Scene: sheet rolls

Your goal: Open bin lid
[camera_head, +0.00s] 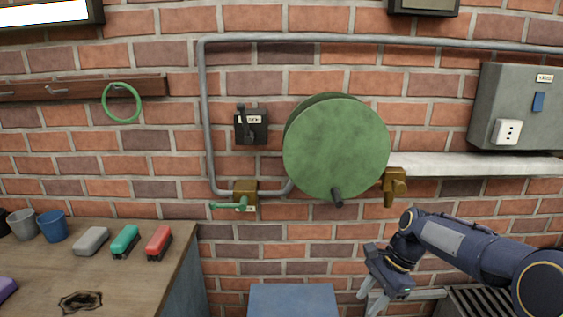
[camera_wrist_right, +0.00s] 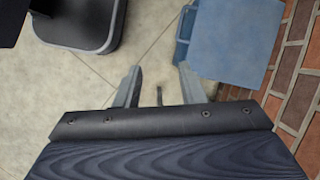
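The blue bin lid (camera_head: 292,299) shows at the bottom middle of the head view, against the brick wall. In the right wrist view a flat blue square top (camera_wrist_right: 237,40), which looks like the same lid, is at the upper right. It lies flat and looks closed. A blue ledge (camera_wrist_right: 184,38) sticks out at its left side. My right gripper (camera_head: 371,301) is to the right of the bin in the head view. In the right wrist view its two fingers (camera_wrist_right: 158,86) are apart with nothing held between them. My left gripper is not in view.
A green hose reel (camera_head: 335,148), a brass valve (camera_head: 245,193) and a grey shelf (camera_head: 470,164) are on the wall. A dark grate (camera_head: 485,301) is at the lower right.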

